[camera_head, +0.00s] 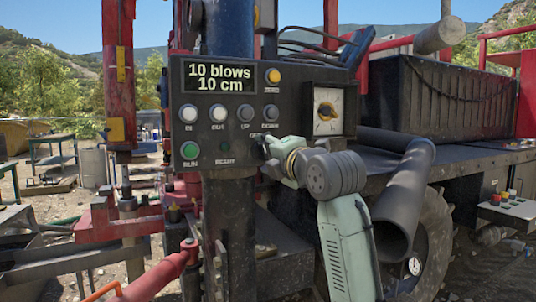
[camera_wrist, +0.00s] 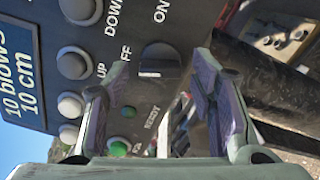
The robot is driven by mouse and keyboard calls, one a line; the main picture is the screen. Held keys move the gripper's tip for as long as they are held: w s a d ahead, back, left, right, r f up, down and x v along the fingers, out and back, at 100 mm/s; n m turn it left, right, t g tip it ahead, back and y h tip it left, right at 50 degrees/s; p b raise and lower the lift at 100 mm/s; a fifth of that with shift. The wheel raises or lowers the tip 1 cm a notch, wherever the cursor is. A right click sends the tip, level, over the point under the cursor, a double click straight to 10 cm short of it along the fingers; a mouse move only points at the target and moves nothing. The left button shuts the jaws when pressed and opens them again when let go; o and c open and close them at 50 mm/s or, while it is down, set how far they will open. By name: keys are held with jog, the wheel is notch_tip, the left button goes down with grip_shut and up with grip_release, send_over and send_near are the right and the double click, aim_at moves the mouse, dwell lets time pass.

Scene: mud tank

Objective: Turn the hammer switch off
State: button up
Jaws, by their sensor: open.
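The hammer switch (camera_wrist: 160,60) is a dark rotary knob on the black control panel (camera_head: 220,120). In the wrist view, the word ON stands above it and OFF, partly covered by a finger, to its left. I cannot tell clearly which way the knob points. My gripper (camera_head: 268,152) is at the lower right of the panel in the head view and hides the switch there. In the wrist view my gripper (camera_wrist: 165,85) is open, its two fingers on either side of the switch's line. Nothing is between the fingertips that I can see held; contact with the knob cannot be told.
A large dark pipe (camera_head: 395,215) lies right of my arm. Red machine frames stand at left.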

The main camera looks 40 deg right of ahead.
jog(key=v, duration=1.2)
dwell(0.5)
